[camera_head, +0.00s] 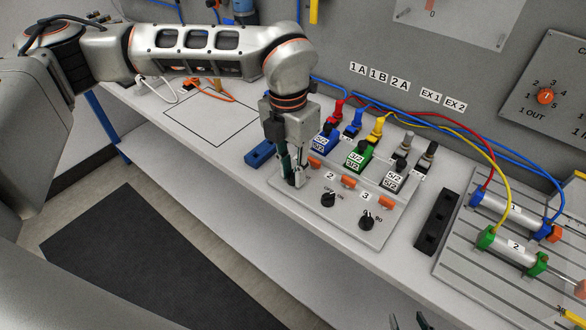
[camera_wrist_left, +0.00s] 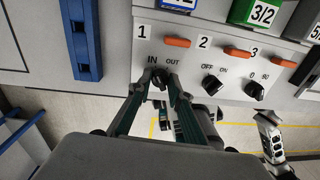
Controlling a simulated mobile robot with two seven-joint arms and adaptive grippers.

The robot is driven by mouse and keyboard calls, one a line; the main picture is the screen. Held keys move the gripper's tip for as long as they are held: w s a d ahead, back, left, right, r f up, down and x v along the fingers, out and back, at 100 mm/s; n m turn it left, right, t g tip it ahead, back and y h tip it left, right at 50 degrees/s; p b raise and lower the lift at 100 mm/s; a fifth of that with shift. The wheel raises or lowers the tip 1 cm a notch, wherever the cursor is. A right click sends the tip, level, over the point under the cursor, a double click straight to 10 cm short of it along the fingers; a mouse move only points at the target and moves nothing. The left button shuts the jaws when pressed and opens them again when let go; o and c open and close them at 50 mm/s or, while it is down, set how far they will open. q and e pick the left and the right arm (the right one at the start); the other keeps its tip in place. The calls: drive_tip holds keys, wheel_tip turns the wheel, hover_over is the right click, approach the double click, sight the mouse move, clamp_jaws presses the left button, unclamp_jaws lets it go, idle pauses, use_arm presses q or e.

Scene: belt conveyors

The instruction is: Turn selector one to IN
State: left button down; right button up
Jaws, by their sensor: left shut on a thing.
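The control panel (camera_head: 345,215) carries selectors numbered 1, 2 and 3. Selector one (camera_wrist_left: 159,81), a black knob below the labels IN and OUT, is between the fingertips of my left gripper (camera_wrist_left: 160,83) in the left wrist view. The gripper is shut on it; the fingers partly cover the knob, so I cannot tell which label it points to. In the head view my left gripper (camera_head: 290,180) reaches down to the panel's left end and hides selector one. My right gripper (camera_head: 408,321) shows only its fingertips at the bottom edge, apart and empty.
Selector two (camera_head: 328,199) and selector three (camera_head: 366,221) are to the right, with orange pieces (camera_head: 347,181) above the selectors. Valves with coloured plugs and hoses (camera_head: 358,156) stand behind. A blue block (camera_head: 259,154) lies left of the panel; cylinders (camera_head: 510,205) are at right.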

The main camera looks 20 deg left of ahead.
sight(290, 174)
use_arm(q)
drive_tip(key=shift+r, duration=0.1)
drive_tip(key=c, duration=1.9)
unclamp_jaws()
drive_tip(key=shift+o, duration=0.3)
drive_tip(key=shift+r, duration=0.15)
wheel_tip(290, 174, up, 12)
drive_tip(key=shift+w+a+f, duration=0.15)
drive_tip(key=shift+a+f, duration=0.05)
drive_tip(key=shift+a, duration=0.15)
